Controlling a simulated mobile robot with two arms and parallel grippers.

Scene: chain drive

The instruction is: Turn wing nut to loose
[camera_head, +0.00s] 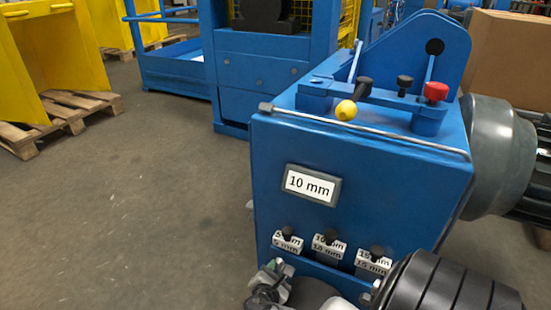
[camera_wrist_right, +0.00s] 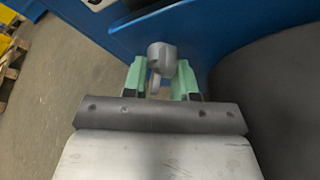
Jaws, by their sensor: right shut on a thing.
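My right gripper (camera_wrist_right: 161,82) has green fingers on either side of a grey metal piece. It is shut on this piece, which looks like the wing nut (camera_wrist_right: 162,57). The rounded grey end of the piece sticks out beyond the fingertips, close to a blue panel. In the head view the right gripper (camera_head: 268,280) is at the bottom, by the lower left corner of the blue machine housing (camera_head: 390,175). The wing nut cannot be made out there. My left gripper is not in view.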

